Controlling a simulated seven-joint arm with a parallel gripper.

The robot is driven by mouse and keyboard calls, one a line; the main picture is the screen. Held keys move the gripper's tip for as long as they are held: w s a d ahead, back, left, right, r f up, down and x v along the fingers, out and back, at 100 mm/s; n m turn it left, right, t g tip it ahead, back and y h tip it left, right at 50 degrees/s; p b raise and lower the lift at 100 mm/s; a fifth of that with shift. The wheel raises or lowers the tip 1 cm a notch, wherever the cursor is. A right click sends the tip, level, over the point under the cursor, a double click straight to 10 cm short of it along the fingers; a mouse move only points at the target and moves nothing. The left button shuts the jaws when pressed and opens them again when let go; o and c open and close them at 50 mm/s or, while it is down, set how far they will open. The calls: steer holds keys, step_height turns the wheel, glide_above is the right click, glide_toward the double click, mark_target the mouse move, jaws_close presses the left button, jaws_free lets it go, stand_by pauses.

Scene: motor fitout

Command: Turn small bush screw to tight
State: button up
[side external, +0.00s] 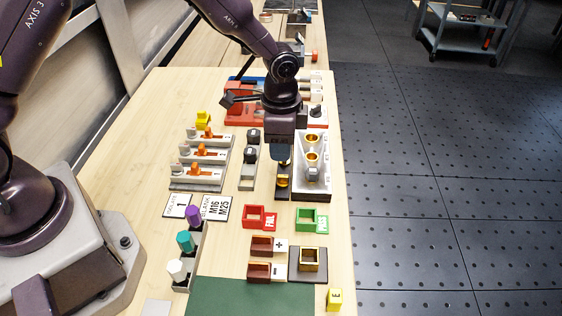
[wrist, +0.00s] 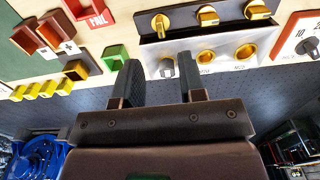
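A black strip (wrist: 190,32) carries three gold screw knobs in the wrist view: a left one (wrist: 159,24), a middle one (wrist: 207,15) and a right one (wrist: 257,10). In the side view one gold knob (side external: 283,182) shows at the strip's near end; my gripper hides the others. I cannot read which is the small bush screw. Beside the strip, a white-fronted box holds two gold bushes (wrist: 206,57) (wrist: 245,51) and a grey knob (wrist: 168,68). My gripper (side external: 283,163) points down above the strip. Its fingers (wrist: 160,88) are apart with nothing between them.
The box (side external: 327,184) stands close on the right of my gripper. A red FAIL tray (side external: 258,217) and a green PASS tray (side external: 307,219) lie nearer the camera. Black-topped blocks (side external: 249,154) and orange-handled fixtures (side external: 204,153) stand left. A dial (side external: 317,114) is behind.

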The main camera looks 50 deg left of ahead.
steer(key=shift+r, duration=2.2)
